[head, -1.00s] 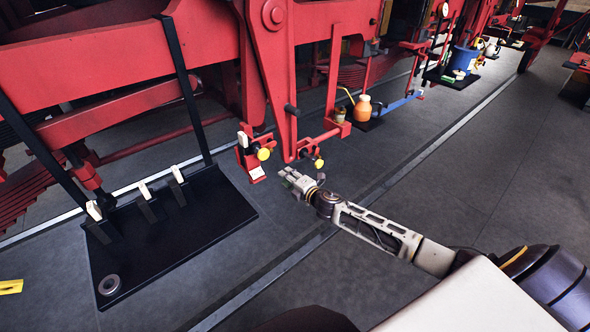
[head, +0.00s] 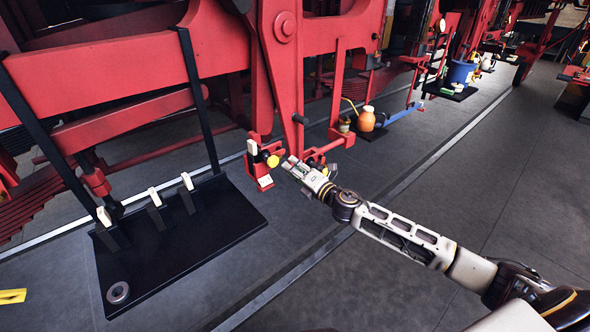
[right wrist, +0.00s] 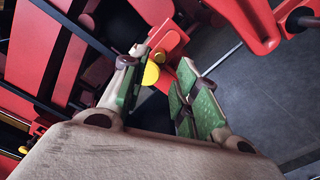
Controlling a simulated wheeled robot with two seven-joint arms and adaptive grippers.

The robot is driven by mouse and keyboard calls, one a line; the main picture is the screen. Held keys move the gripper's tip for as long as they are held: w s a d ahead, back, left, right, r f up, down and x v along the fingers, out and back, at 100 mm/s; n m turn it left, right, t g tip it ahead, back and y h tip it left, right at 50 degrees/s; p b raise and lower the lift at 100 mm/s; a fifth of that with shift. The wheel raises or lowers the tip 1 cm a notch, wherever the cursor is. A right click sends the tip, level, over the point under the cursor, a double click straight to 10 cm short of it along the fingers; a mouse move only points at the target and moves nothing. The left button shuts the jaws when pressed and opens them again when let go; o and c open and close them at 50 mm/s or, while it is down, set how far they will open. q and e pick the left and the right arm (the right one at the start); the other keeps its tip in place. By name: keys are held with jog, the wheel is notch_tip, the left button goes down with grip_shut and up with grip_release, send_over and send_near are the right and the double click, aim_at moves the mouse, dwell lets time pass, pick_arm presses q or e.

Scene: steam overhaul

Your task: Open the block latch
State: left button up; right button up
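A red block (head: 258,172) with a white tab (head: 252,147), a pale label and a round yellow knob (head: 272,161) sits low on the red frame; I take it for the block latch. My right gripper (head: 289,164) is just right of the yellow knob, fingers pointing at it. In the right wrist view the green-padded fingers (right wrist: 160,90) are apart, with the yellow knob (right wrist: 151,74) beyond or between them, nearer the left finger. I cannot tell whether they touch it. A second red bracket (head: 318,153) is partly hidden behind my right gripper. My left gripper is not in view.
A black tray (head: 222,222) with several white-tipped upright pieces and a grey ring (head: 118,292) hangs at left. An orange bottle (head: 366,118) and a blue bucket (head: 460,74) stand farther back.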

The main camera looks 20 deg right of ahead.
aim_at(281, 158)
jog(key=shift+w, duration=0.1)
jog(key=shift+x, duration=2.1)
jog(key=shift+w+r, duration=0.25)
jog(key=shift+w+a, duration=0.2)
jog(key=shift+w+a+f, duration=0.1)
jog(key=shift+w+f, duration=0.05)
jog(key=shift+w, duration=0.2)
jog(key=shift+w+a+f, duration=0.15)
jog(key=shift+w, duration=0.25)
jog(key=shift+c, duration=0.5)
grip_shut()
